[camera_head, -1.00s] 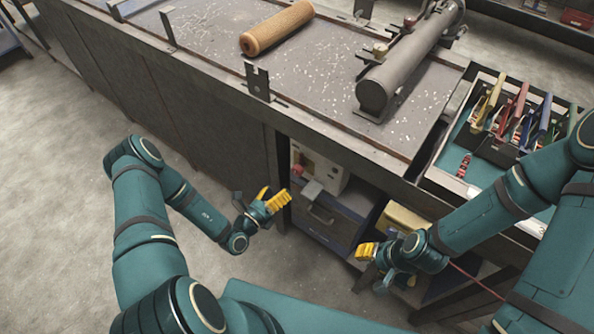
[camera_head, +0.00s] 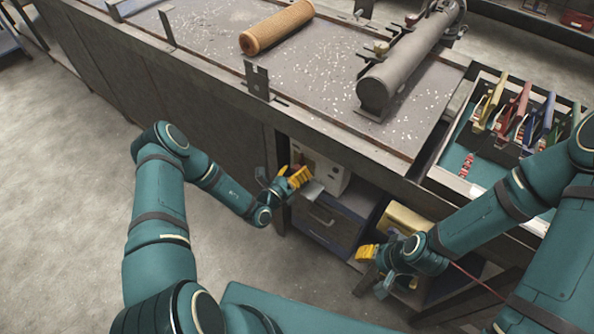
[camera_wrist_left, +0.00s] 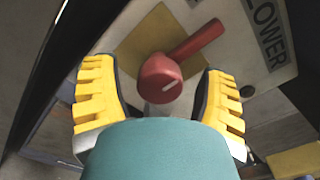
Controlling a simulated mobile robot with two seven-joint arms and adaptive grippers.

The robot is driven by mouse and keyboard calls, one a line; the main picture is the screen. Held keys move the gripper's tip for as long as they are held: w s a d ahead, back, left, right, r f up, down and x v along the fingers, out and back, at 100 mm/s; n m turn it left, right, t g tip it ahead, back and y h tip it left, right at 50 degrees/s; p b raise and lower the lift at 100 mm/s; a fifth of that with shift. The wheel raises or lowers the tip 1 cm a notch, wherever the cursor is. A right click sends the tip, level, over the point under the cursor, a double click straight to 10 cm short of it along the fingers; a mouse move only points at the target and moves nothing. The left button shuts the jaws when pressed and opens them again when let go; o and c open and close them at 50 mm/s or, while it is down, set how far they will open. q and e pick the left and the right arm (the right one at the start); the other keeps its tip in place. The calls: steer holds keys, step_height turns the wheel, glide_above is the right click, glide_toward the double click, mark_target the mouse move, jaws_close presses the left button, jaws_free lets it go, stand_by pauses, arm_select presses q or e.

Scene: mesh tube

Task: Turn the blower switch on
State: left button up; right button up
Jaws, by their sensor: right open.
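The blower switch is a red rotary handle (camera_wrist_left: 162,76) on a pale plate in the left wrist view, its lever pointing to the upper right. A label reading "LOWER" (camera_wrist_left: 265,30) is beside it. The blower box (camera_head: 329,174) stands on the shelf under the bench in the head view. In the head view this gripper (camera_head: 291,178) hides most of the switch. My right gripper (camera_head: 366,252) is open and empty, lower right.
The bench (camera_head: 330,130) edge and leg are close to the left gripper. A tan roll (camera_head: 277,27) and a grey cylinder (camera_head: 400,78) lie on top. Floor at left is free.

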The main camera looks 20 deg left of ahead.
arm_select(q)
steer(key=c, duration=1.1)
steer(key=shift+m, duration=0.3)
arm_select(e)
steer(key=shift+r, duration=0.2)
arm_select(q)
steer(key=m+p, duration=0.2)
steer(key=m, duration=0.1)
steer(key=shift+r+m+p, duration=0.2)
steer(key=shift+m+p, duration=0.1)
steer(key=m+p, duration=0.2)
steer(key=m, duration=0.1)
steer(key=shift+m, duration=0.3)
steer(key=m+p, duration=0.2)
steer(key=m, duration=0.3)
steer(key=m+p, duration=0.2)
steer(key=m, duration=0.3)
arm_select(e)
step_height(320, 180, up, 9)
steer(key=w, duration=0.2)
steer(key=shift+d+f+t, duration=0.15)
steer(key=shift+f+t, duration=0.05)
steer(key=shift+t, duration=0.1)
arm_select(q)
steer(key=shift+f+p, duration=0.1)
steer(key=shift+p, duration=0.2)
steer(key=shift+d, duration=0.1)
